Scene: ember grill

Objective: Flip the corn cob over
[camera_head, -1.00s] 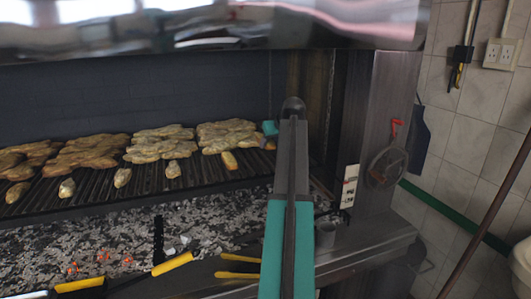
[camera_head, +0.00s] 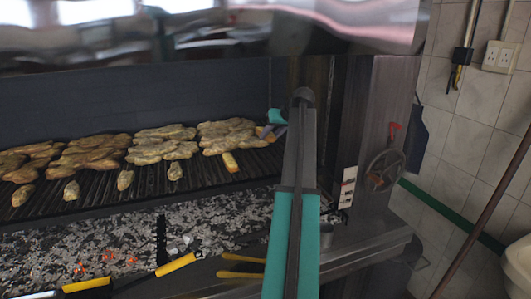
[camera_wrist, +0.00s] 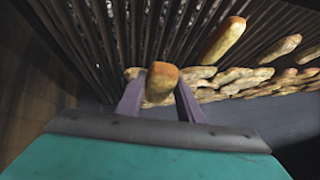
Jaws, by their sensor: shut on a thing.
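My gripper (camera_wrist: 160,98) has purple fingers and is shut on a yellow corn cob (camera_wrist: 162,77) with a browned end. In the head view the gripper (camera_head: 268,131) is at the right end of the grill, partly behind my arm, and a small part of the held cob (camera_head: 271,138) shows. Its far part is hidden in the wrist view. I cannot tell whether it is clear of the bars. A second yellow piece (camera_head: 230,162) lies on the grate to the left; it also shows in the wrist view (camera_wrist: 222,40).
Several piles of browned food (camera_head: 225,137) cover the back of the grate (camera_head: 150,183). Smaller pieces (camera_head: 125,180) lie in a row in front. Glowing coals (camera_head: 90,238) are below. A steel side wall (camera_head: 375,150) stands close on the right.

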